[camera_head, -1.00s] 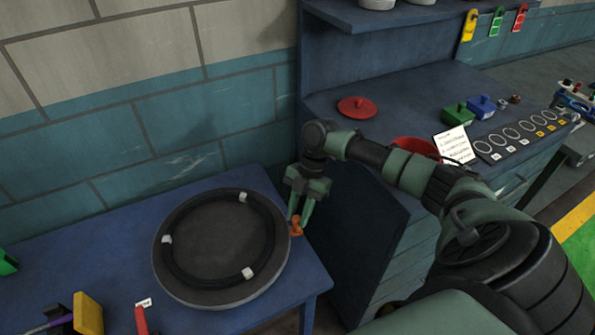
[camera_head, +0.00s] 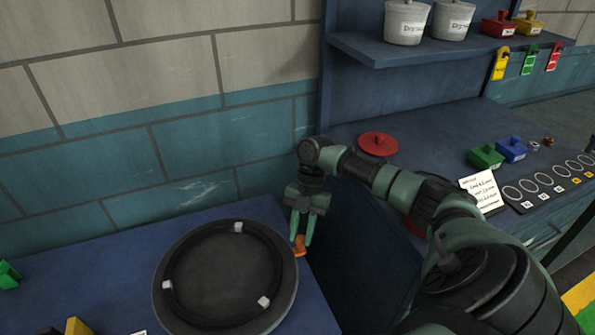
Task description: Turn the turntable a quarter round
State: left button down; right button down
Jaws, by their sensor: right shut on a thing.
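The turntable (camera_head: 228,281) is a round dark disc with a grey rim on the blue table, at the lower left of the head view. A black ring with white blocks lies on top of it. A small orange handle (camera_head: 300,248) stands at its right edge. My right gripper (camera_head: 301,240) points down there, its green fingers shut on the orange handle. The fingertips partly hide the handle. The turntable's near edge is close to the bottom of the picture. My left gripper is not in view.
The blue table (camera_head: 60,275) is bare behind the turntable. A green block (camera_head: 8,275) and a yellow block (camera_head: 77,327) are at the left. A tiled wall stands behind. A blue bench at right holds a red lid (camera_head: 378,144), a card (camera_head: 481,191) and small boxes.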

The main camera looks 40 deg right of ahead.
jog(key=shift+w, duration=0.15)
jog(key=c, duration=1.3)
grip_release()
jog(key=shift+o, duration=0.8)
jog(key=shift+w, duration=0.1)
jog(key=b+v, duration=0.1)
jog(key=v, duration=0.7)
jog(key=shift+b, duration=0.4)
jog(key=shift+f, duration=0.1)
